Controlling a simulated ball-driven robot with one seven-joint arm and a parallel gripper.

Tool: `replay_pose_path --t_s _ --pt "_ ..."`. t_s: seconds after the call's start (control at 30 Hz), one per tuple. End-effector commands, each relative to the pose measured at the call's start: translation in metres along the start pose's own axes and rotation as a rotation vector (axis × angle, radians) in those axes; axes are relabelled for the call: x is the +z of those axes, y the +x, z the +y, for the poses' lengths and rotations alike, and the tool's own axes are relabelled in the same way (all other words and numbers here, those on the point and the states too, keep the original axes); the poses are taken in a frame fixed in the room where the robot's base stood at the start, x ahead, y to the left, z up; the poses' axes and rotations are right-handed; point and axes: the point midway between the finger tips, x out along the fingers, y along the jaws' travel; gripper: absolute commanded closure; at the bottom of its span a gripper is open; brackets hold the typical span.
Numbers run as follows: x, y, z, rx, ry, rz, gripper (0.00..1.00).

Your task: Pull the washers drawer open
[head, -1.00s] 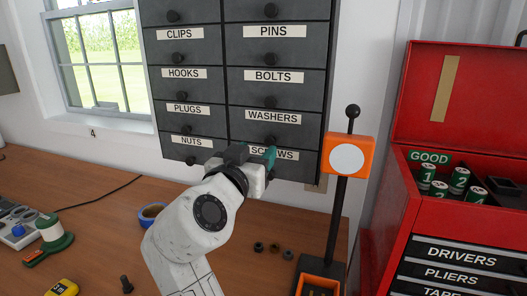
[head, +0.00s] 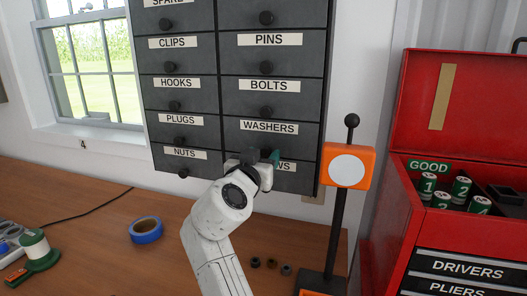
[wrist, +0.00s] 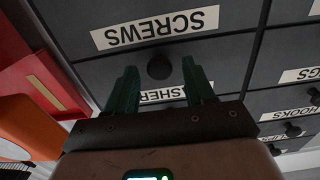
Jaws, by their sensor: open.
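The washers drawer (head: 295,137) is a dark grey drawer front in the right column of the wall cabinet, flush with its neighbours. Its white WASHERS label (head: 269,127) is readable in the head view; in the upside-down wrist view part of it is hidden by my gripper. The round black washers knob (wrist: 159,66) shows between my fingers in the wrist view and is hidden in the head view. My gripper (head: 262,161) is open in front of this drawer, its green fingers on either side of the knob with gaps. I cannot tell how deep they reach.
The screws drawer (head: 300,178) is directly below, its label partly covered by my gripper. An orange stand (head: 346,166) with a white disc rises close on the right, beside a red toolbox (head: 455,230). The bench (head: 110,200) holds blue tape (head: 146,231) and small nuts.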

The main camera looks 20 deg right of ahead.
Motion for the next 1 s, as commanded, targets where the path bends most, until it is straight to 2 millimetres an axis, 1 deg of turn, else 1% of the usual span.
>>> replay_pose_path --t_s 0.03,0.17,0.47,1.0 --pt "-0.0010 0.0048 0.0003 0.001 0.000 -0.001 0.46" --pt "0.0003 0.0116 0.0004 0.000 0.000 -0.001 0.46" --pt "0.0006 0.0126 0.0002 0.000 0.001 0.000 0.47" --pt "0.0006 0.0123 0.0000 -0.001 0.000 0.000 0.99"
